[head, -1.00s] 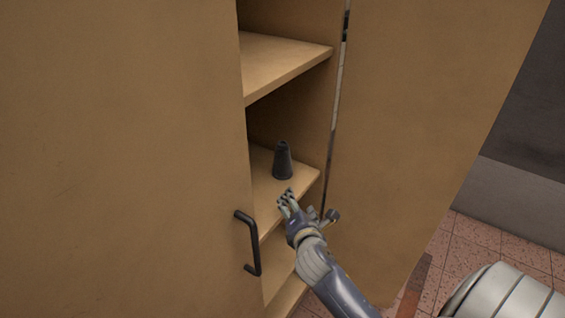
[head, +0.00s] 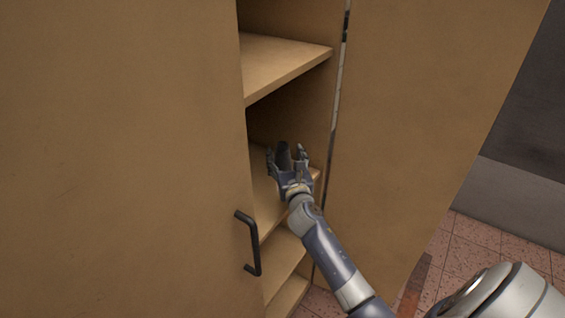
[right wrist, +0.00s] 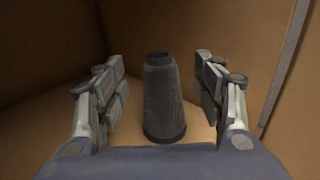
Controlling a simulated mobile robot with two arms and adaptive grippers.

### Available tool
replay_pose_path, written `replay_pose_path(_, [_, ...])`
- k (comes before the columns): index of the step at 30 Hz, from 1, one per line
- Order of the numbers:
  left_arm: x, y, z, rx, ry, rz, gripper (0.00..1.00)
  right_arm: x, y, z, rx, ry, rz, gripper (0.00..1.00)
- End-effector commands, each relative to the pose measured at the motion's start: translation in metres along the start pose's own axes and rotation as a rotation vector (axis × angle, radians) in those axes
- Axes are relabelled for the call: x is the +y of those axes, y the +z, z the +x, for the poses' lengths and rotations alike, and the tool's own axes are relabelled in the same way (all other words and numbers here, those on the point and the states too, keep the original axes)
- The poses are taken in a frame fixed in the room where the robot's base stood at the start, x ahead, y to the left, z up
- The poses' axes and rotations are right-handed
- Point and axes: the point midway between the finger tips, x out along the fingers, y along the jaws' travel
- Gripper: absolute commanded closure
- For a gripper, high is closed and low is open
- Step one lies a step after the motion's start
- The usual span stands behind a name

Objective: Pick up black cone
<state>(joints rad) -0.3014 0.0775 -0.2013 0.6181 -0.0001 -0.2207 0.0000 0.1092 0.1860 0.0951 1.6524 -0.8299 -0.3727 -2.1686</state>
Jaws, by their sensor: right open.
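The black cone (right wrist: 164,98) stands upright on a wooden shelf, between the two open fingers of my right gripper (right wrist: 163,88) in the right wrist view. A gap shows on each side of it, so the fingers are apart from it. In the head view the cone (head: 284,156) is partly hidden behind my right gripper (head: 287,160), which reaches into the cabinet at the middle shelf (head: 262,205). My left gripper is not in view.
The shelf above (head: 285,62) overhangs the middle one. A closed door with a black handle (head: 253,245) stands at the left, and an open door panel (head: 400,130) at the right. Tiled floor (head: 475,243) shows at the lower right.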

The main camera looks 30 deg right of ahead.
Motion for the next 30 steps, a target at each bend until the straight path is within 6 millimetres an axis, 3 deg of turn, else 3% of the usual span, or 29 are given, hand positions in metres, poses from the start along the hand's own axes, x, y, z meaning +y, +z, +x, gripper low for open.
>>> replay_pose_path(10, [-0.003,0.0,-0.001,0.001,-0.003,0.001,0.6,-0.001,-0.001,0.042,0.0,-0.002,0.002,0.37])
replay_pose_path(20, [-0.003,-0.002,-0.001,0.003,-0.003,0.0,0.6,0.0,-0.002,0.049,0.001,0.0,0.001,0.37])
replay_pose_path(22, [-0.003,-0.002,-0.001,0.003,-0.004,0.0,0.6,0.0,-0.002,0.049,0.001,0.0,0.002,0.46])
replay_pose_path(29, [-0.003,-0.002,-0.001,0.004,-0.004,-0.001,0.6,0.0,-0.002,0.049,0.001,0.0,0.001,0.98])
replay_pose_path(30, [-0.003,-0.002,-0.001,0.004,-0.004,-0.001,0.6,0.0,-0.002,0.049,0.001,0.0,0.001,1.0])
